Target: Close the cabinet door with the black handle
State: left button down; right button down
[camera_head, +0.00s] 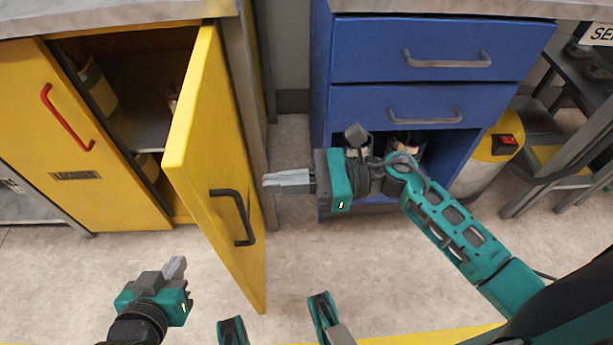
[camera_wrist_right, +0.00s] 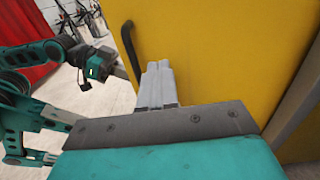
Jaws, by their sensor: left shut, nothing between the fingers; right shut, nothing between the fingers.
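The yellow cabinet door with the black handle (camera_head: 215,165) stands wide open, swung out toward me from the yellow cabinet. Its black handle (camera_head: 234,217) is on the face turned to the right. My right gripper (camera_head: 268,182) is shut and empty, to the right of the door, with its fingers pointing left at it. In the right wrist view the shut fingers (camera_wrist_right: 157,85) lie in front of the yellow door face (camera_wrist_right: 215,55), beside the black handle (camera_wrist_right: 134,50); contact cannot be told. My left gripper (camera_head: 176,267) is shut and empty, left of the door near the floor.
A second yellow door with a red handle (camera_head: 68,118) is closed at the left. The open compartment (camera_head: 140,90) holds containers on shelves. A blue drawer cabinet (camera_head: 430,50) stands behind my right arm. Floor in front is clear.

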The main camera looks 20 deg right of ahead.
aim_at(219, 187)
jog(key=x, duration=0.6)
jog(key=shift+a, duration=0.4)
